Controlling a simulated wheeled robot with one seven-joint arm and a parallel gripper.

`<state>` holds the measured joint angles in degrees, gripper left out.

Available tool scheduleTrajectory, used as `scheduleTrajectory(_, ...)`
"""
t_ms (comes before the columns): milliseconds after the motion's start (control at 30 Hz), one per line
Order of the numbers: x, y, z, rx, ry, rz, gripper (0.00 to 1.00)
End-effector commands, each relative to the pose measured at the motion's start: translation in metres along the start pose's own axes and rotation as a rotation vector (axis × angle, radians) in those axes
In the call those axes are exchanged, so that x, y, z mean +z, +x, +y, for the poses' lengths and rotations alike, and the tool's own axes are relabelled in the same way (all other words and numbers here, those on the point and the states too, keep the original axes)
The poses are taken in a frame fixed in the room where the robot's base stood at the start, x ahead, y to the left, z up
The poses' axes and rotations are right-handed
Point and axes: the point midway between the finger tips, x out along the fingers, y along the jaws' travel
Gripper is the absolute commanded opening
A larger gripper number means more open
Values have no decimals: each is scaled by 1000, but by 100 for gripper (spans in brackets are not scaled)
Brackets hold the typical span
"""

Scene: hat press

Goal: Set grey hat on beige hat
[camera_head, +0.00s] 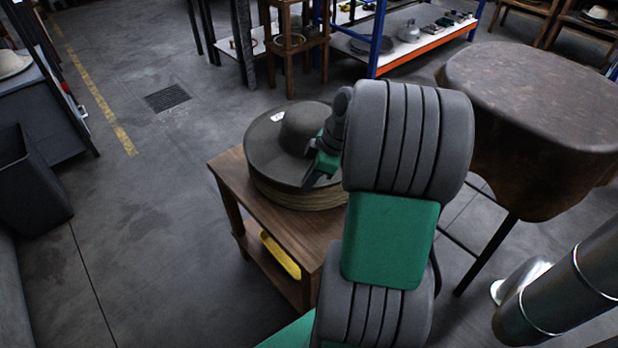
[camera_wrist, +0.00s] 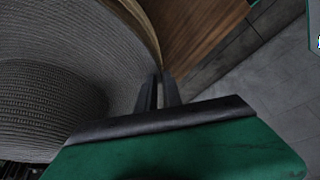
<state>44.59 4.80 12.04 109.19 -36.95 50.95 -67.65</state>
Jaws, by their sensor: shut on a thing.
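The grey hat (camera_head: 262,150) lies brim-down, about level, over the beige hat (camera_head: 290,200), of which only the brim edge shows below it. I cannot tell whether more than one beige hat is there. The two look in contact or nearly so. My gripper (camera_head: 309,182) is at the near right edge of the grey brim, its fingers shut on that edge. In the wrist view the fingers (camera_wrist: 160,92) pinch the rim of the grey hat (camera_wrist: 75,40), with a thin pale beige edge (camera_wrist: 152,30) beside it. My arm hides the right side of the hats.
The hats are on a small wooden table (camera_head: 230,172) with a yellow thing (camera_head: 280,255) on its lower shelf. A large leather-topped table (camera_head: 545,90) stands close at the right. A shelf rack (camera_head: 405,55) is behind.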

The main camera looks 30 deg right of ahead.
Motion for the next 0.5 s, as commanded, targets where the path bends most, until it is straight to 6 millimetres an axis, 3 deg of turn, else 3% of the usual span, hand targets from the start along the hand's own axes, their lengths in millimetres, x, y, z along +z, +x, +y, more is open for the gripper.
scheduleTrajectory(500,1,4,0,2,-1,0,0)
